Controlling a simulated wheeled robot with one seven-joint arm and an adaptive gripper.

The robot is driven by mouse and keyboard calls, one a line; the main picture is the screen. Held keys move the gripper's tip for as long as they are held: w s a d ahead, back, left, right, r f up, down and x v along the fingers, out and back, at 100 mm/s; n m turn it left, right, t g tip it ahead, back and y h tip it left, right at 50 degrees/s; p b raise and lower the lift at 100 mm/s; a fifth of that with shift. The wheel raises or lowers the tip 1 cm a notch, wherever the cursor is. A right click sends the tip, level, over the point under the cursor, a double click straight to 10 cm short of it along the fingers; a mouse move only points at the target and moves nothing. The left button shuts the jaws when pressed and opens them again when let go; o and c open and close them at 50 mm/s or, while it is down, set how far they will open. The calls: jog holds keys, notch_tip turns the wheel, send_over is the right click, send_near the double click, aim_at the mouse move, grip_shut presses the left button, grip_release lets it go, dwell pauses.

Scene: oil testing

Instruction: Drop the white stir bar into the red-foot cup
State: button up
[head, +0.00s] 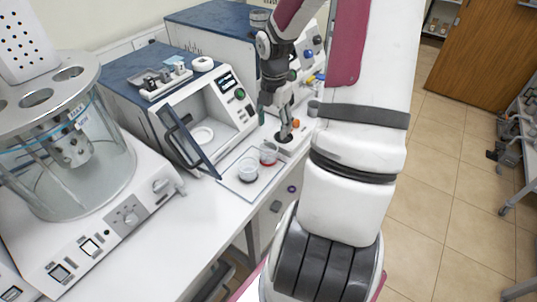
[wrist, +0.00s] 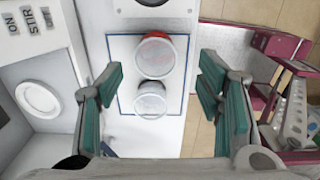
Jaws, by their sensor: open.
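The red-foot cup (head: 268,153) is a small clear cup with a red base. It stands on a pale square mat (head: 233,186) beside another clear cup (head: 248,168). In the wrist view, the red-foot cup (wrist: 154,55) is the farther one, and the other cup (wrist: 150,98) is nearer. My gripper (head: 273,122) is above the bench, behind the cups in the head view. I cannot make out the white stir bar in either view.
A stirrer unit with an open door (head: 188,140) stands left of the mat, with small items (head: 165,80) on top. A large glass bath (head: 75,150) is at the left. A round dark-ringed fixture (head: 290,141) lies behind the cups.

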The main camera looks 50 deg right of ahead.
notch_tip(320, 180, up, 6)
dwell(0.7)
jog(key=a+r+m+t+h, duration=0.25)
jog(key=a+r+m, duration=0.9)
jog(key=a, duration=0.65)
jog(key=s+a+r+m+t+y, duration=0.2)
jog(key=s+a+r+m, duration=0.4)
jog(key=s+a, duration=0.3)
jog(key=a+m+t, duration=0.1)
jog(key=a, duration=0.2)
jog(key=shift+s+a+r, duration=0.25)
jog(key=shift+r, duration=0.15)
